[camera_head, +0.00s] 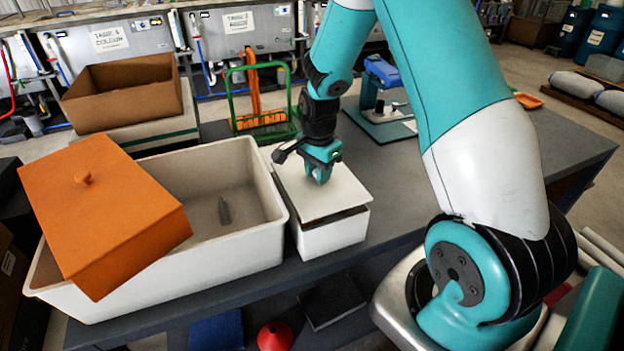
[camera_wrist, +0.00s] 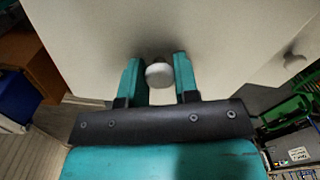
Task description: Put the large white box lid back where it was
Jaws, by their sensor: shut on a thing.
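My gripper (camera_head: 318,174) points down over the white box lid (camera_head: 341,193) and is shut on its knob. In the wrist view, the round white knob (camera_wrist: 159,73) sits between the two fingers of my gripper (camera_wrist: 159,75), with the pale lid (camera_wrist: 100,40) filling much of the picture. The lid is over the white box (camera_head: 333,233), which stands on the dark table. A dark gap shows between lid and box along the front edge. I cannot tell whether the lid touches the box elsewhere.
A large open white tub (camera_head: 215,252) stands left of the box with a small grey object (camera_head: 224,211) inside. An orange lid (camera_head: 105,215) lies tilted across its left end. A green rack (camera_head: 262,100) and a blue-topped device (camera_head: 383,90) stand behind. The table's right part is clear.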

